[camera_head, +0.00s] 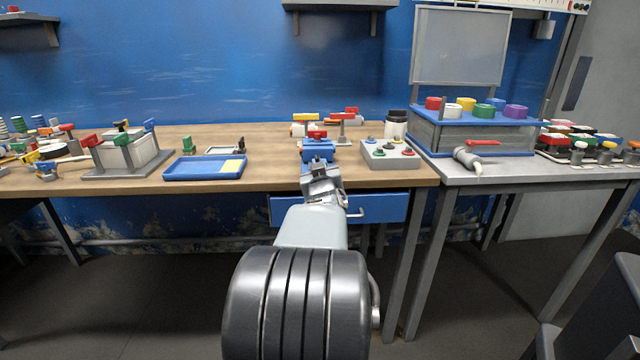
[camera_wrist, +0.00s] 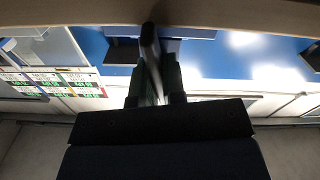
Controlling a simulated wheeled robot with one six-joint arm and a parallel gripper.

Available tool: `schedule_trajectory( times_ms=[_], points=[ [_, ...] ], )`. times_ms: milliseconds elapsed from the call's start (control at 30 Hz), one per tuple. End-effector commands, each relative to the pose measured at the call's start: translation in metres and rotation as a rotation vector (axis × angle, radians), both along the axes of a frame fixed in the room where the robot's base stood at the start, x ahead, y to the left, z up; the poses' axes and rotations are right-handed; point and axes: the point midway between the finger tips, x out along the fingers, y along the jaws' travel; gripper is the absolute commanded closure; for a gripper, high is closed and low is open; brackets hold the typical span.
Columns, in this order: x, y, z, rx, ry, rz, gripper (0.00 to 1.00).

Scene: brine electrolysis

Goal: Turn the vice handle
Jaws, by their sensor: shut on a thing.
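The blue vice (camera_head: 318,152) stands at the front edge of the wooden bench, with a red part on its top. My gripper (camera_head: 321,172) is at the front of the vice, just over the bench edge. In the wrist view, my gripper (camera_wrist: 155,75) has its two dark fingers closed on a thin dark bar, the vice handle (camera_wrist: 150,42). The handle stands nearly upright in that picture, slightly tilted. In the head view my gripper hides the handle and part of the vice front.
A grey box with coloured knobs (camera_head: 390,153) stands right of the vice. A blue tray (camera_head: 190,172) lies to the left. A blue drawer (camera_head: 385,208) with a handle is below the bench top. A red-handled pipe valve (camera_head: 468,157) lies on the right bench.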

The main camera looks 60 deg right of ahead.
Motion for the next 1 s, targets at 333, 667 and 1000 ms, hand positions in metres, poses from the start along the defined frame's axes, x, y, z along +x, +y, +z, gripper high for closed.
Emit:
schedule_trajectory(
  times_ms=[333,667,1000],
  points=[
    [0.0000,0.0002,-0.0058,-0.193,0.269,-0.001,1.00],
    [0.0004,0.0003,-0.0053,-0.369,0.519,-0.002,1.00],
    [0.0006,0.0004,-0.0039,-0.512,0.722,-0.001,1.00]
  ],
)
